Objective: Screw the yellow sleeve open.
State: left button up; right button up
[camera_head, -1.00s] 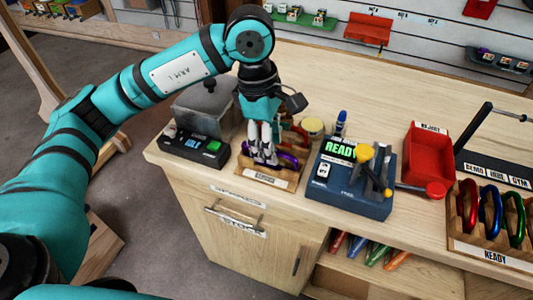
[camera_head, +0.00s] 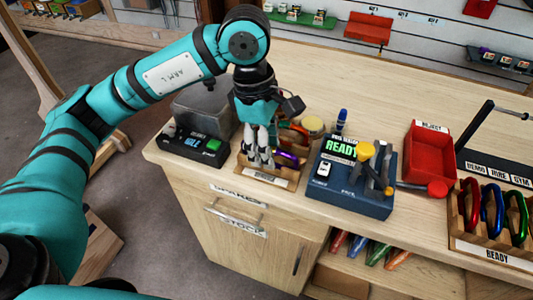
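My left gripper (camera_head: 259,160) points down over a small wooden rack (camera_head: 268,177) at the left of the bench. Its two grey fingers are close together and hide part of the rack. A purple carabiner (camera_head: 287,157) shows just right of the fingers, with orange-brown gear behind it. I cannot make out a yellow sleeve; it may be hidden by the fingers or too small to see. I cannot tell whether the fingers hold anything. My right gripper is not in view.
A blue tester (camera_head: 345,190) with a yellow knob and READY display stands right of the rack. A black box (camera_head: 193,145) with a green button is at left. A red REJECT bin (camera_head: 428,153) and a READY rack (camera_head: 490,247) of carabiners are at right.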

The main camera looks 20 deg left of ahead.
pick_arm(q)
jog(key=shift+f, duration=0.2)
jog(key=shift+f+b, duration=1.25)
jog(key=shift+b, duration=0.1)
jog(key=shift+w, duration=0.1)
jog(key=shift+w+b, duration=0.3)
jog(key=shift+w, duration=0.4)
jog(key=shift+r, duration=0.2)
jog(key=shift+s+r+p, duration=0.1)
jog(key=shift+r+p, duration=0.75)
jog(key=shift+r, duration=0.45)
